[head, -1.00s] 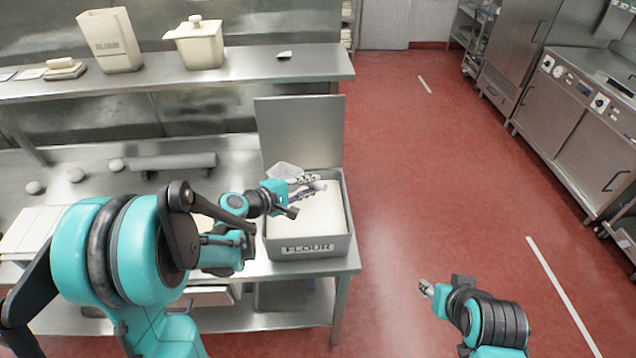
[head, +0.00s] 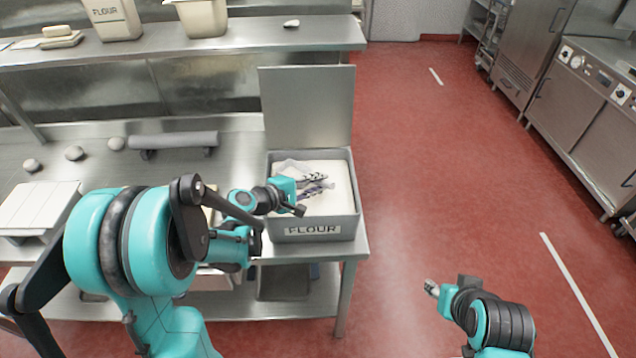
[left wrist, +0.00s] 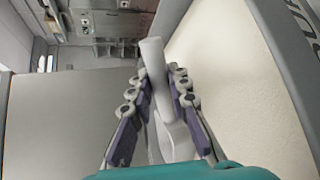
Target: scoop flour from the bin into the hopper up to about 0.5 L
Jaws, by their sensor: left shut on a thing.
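The grey flour bin (head: 354,200), labelled FLOUR, stands at the right end of the steel table, with pale flour (head: 340,180) inside. My left gripper (head: 318,183) is over the bin's opening, shut on the pale handle of the scoop, which shows between the fingers in the left wrist view (left wrist: 153,65). A translucent part of the scoop (head: 289,167) shows beside the gripper; how far it reaches into the flour I cannot tell. My right gripper (head: 430,287) is over the floor at lower right, its fingers too small to judge. I cannot make out the hopper.
A grey upright panel (head: 308,105) stands behind the bin. A shelf (head: 240,48) above holds a FLOUR container (head: 112,18) and a cream bin (head: 203,18). A roller (head: 172,141) and several round pieces lie on the table. Red floor at right is clear.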

